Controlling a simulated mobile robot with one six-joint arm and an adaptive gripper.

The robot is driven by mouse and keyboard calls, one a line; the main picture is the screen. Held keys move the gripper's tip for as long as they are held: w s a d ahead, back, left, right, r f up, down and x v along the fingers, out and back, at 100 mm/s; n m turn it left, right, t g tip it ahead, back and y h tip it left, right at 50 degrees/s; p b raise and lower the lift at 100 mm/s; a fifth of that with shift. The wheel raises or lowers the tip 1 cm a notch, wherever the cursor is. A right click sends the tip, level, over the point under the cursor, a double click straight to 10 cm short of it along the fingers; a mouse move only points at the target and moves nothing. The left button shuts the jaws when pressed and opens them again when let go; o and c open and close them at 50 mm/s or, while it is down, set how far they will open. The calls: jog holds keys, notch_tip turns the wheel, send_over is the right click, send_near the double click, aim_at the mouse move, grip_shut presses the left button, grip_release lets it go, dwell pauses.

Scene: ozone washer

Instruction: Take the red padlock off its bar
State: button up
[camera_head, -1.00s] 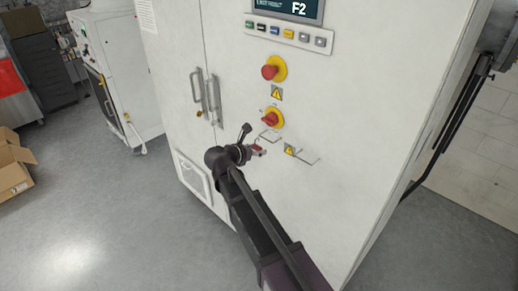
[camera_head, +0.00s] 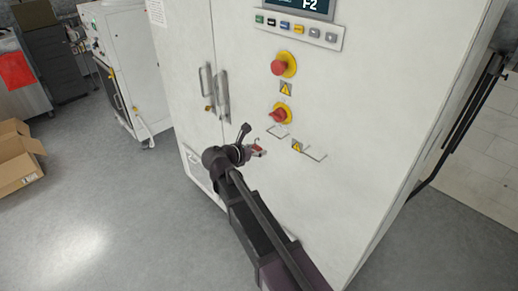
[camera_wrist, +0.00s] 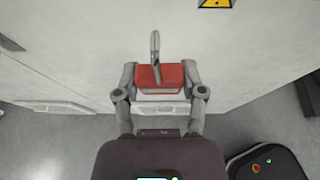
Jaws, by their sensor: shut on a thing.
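The red padlock (camera_wrist: 160,77) is between the two fingers of my gripper (camera_wrist: 159,84) in the wrist view, shut on its body from both sides. Its grey shackle (camera_wrist: 155,50) points up, and I see no bar through it there. In the head view the padlock (camera_head: 257,151) shows small and red at the tip of my gripper (camera_head: 250,153). A thin bar (camera_head: 278,131) sticks out of the white cabinet just below the red-and-yellow switch, up and right of the padlock. The padlock looks apart from this bar.
The white cabinet (camera_head: 355,130) stands close in front, with a red switch (camera_head: 279,115), a red stop button (camera_head: 279,67) and door handles (camera_head: 222,97). A cardboard box (camera_head: 18,158) lies at left; the floor between is clear.

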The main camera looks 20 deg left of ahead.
jog(key=shift+s+a, duration=0.25)
jog(key=shift+s, duration=0.35)
jog(key=shift+s+a, duration=0.25)
jog(key=shift+s, duration=0.35)
jog(key=shift+s+a, duration=0.25)
jog(key=shift+s, duration=0.35)
